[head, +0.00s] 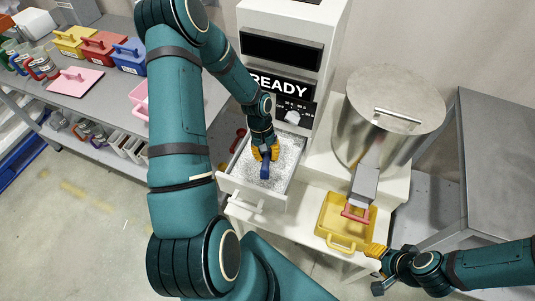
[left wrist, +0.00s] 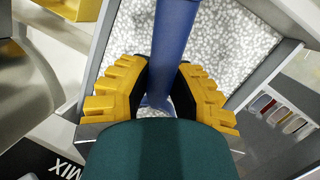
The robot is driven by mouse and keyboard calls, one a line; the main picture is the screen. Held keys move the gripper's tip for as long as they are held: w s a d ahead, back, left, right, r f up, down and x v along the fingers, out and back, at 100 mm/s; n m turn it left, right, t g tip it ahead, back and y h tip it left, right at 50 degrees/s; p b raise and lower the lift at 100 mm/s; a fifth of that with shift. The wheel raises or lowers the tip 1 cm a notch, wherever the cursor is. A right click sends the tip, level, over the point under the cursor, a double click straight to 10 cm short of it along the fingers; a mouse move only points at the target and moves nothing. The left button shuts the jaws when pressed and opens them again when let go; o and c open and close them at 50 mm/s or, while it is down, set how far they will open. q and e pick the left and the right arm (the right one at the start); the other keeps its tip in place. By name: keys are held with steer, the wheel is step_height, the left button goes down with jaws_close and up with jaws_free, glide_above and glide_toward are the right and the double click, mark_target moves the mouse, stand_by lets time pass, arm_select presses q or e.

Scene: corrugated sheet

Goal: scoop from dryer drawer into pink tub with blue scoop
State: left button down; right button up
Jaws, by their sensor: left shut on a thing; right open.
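The dryer drawer (head: 233,190) is pulled out below the READY display and holds white speckled granules, which also fill the drawer in the left wrist view (left wrist: 240,45). My left gripper (head: 265,154) is over the drawer, shut on the blue scoop (head: 265,171). In the left wrist view the scoop's blue handle (left wrist: 173,35) runs between the yellow fingers (left wrist: 160,85); its bowl is hidden, so its load cannot be told. The pink tub (head: 139,96) stands on the left bench, mostly hidden behind my left arm. My right gripper (head: 378,268) is open and empty beside the yellow tub.
The yellow tub (head: 333,212) sits under the steel hopper's chute (head: 364,185). A pink lid (head: 75,80) and yellow, red and blue lidded tubs (head: 103,48) are on the left bench. A grey table (head: 495,150) stands at the right. Floor shows clear at lower left.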

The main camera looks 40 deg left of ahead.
mark_target(267, 157)
arm_select(q)
steer(key=shift+s+d+r+t+y+p, duration=0.15)
steer(key=shift+s+r+t, duration=0.1)
steer(key=shift+r, duration=0.3)
steer(key=shift+s+d+r+t+y+p, duration=0.1)
steer(key=shift+s+d+r+t, duration=0.1)
steer(key=shift+r, duration=0.35)
steer(key=shift+s+d+r+t+y+p, duration=0.15)
steer(key=shift+s+r, duration=0.1)
steer(key=shift+r, duration=0.3)
steer(key=shift+t+y, duration=0.3)
steer(key=shift+t, duration=0.2)
steer(key=shift+s+d+r+b, duration=0.1)
steer(key=shift+s+d+r, duration=0.1)
steer(key=shift+s+r, duration=0.25)
steer(key=shift+s+d+r+b, duration=0.1)
steer(key=shift+s+d+r, duration=0.1)
steer(key=shift+r, duration=0.5)
steer(key=shift+s+d+r+b, duration=0.1)
steer(key=shift+s+d+r, duration=0.1)
steer(key=shift+s+r, duration=0.25)
